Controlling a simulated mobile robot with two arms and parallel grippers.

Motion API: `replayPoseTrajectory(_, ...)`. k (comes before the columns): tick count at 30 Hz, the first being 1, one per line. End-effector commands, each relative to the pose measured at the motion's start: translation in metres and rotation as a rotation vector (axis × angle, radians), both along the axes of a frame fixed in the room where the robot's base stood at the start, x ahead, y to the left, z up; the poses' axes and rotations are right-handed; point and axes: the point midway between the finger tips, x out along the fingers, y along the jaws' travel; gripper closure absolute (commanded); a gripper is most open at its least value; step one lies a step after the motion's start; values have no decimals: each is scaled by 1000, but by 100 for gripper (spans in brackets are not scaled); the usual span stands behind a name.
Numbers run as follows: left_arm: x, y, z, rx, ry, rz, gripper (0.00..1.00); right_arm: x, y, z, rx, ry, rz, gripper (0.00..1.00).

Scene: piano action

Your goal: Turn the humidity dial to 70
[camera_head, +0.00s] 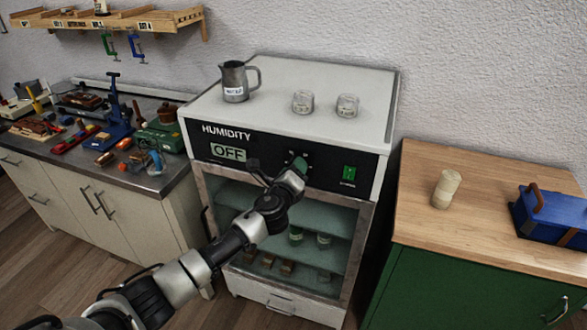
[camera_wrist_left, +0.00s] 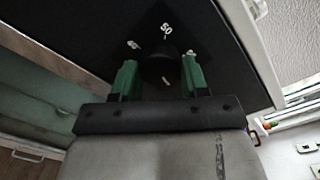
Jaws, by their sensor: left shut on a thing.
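The humidity cabinet (camera_head: 345,75) has a black front panel marked HUMIDITY, with a display (camera_head: 228,152) that reads OFF. My left gripper (camera_head: 299,161) is at the panel, to the right of the display, and covers most of the dial in the head view. In the left wrist view, the green fingers of my left gripper (camera_wrist_left: 160,77) stand on both sides of the dark round dial (camera_wrist_left: 157,69) and are shut on it. My right gripper is not in view.
A green switch (camera_head: 349,174) sits right of the dial. A metal jug (camera_head: 235,82) and two small jars (camera_head: 303,102) stand on the cabinet top. A cluttered bench is at left. A wooden-topped green cabinet (camera_head: 420,160) stands at right with a blue box (camera_head: 552,215).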

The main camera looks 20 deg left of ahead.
Motion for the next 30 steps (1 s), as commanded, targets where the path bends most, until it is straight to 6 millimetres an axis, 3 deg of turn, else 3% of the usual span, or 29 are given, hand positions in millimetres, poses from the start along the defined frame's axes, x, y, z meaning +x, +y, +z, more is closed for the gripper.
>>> replayPoseTrajectory(17, 0, 0, -1, 41, 0, 0, 79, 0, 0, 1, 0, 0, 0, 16)
replayPoseTrajectory(18, 0, 0, -1, 41, 0, 0, 54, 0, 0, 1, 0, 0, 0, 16)
replayPoseTrajectory(23, 0, 0, -1, 39, 0, 0, 30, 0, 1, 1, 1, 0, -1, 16)
replayPoseTrajectory(30, 0, 0, 0, 38, -1, 0, 30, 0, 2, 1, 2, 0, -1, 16)
